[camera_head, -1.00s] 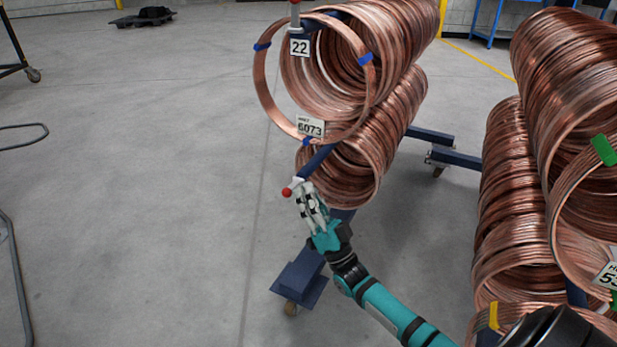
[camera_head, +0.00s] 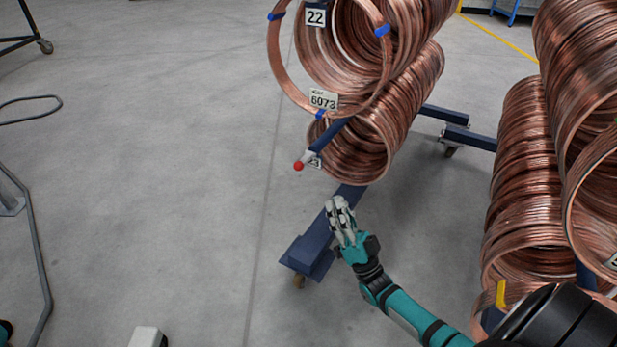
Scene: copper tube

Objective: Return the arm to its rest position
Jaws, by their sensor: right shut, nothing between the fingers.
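My right gripper (camera_head: 340,212) is shut and empty. It is in the middle of the head view, over the blue foot of the coil rack (camera_head: 311,248), below the lower copper coil. My teal right arm reaches in from the bottom right. A rack arm with a red ball tip (camera_head: 299,166) sticks out above and left of the gripper, apart from it. A front copper ring (camera_head: 284,75) with blue tape and a "6073" tag (camera_head: 323,99) hangs on the upper coil (camera_head: 420,25). My left gripper does not show.
More copper coils (camera_head: 525,180) stand close on the right, beside my arm. Grey metal frame tubing (camera_head: 32,235) is at the left. A wheeled stand (camera_head: 45,46) is at the top left. The grey floor (camera_head: 160,170) between is clear.

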